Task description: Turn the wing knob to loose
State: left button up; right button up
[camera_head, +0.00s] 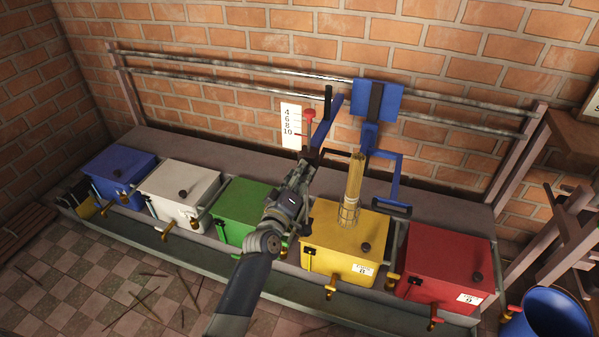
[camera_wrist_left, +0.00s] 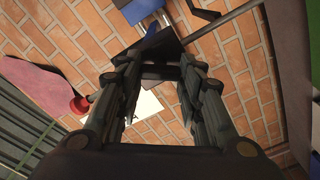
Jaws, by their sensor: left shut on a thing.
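My left gripper (camera_head: 312,156) is raised above the gap between the green and yellow boxes, at the lower left of the blue carriage frame (camera_head: 331,122). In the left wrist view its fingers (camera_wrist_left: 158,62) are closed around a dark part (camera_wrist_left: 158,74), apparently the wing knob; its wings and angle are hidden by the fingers. A red ball-shaped knob (camera_head: 310,114) stands just above the gripper, beside a white scale plate (camera_head: 290,118) marked 4, 6, 8, 10. The red knob also shows in the left wrist view (camera_wrist_left: 79,105), apart from the fingers. My right gripper is out of view.
A brass cylinder (camera_head: 354,180) with a wire cage hangs from the carriage over the yellow box (camera_head: 325,220). Green (camera_head: 245,205), white (camera_head: 180,185), blue (camera_head: 118,167) and red (camera_head: 447,255) boxes line the trough. Metal rails (camera_head: 230,82) run along the brick wall.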

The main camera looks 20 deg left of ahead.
pick_arm(q)
jog(key=shift+f+n+p, duration=0.15)
jog(key=shift+n+p, duration=0.15)
jog(key=shift+n, duration=3.3)
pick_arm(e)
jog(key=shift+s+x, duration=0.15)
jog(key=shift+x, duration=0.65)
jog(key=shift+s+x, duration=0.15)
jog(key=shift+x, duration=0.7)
pick_arm(q)
jog(key=o, duration=1.1)
jog(key=shift+c, duration=0.2)
jog(key=s, duration=1.2)
jog(key=shift+a, duration=0.25)
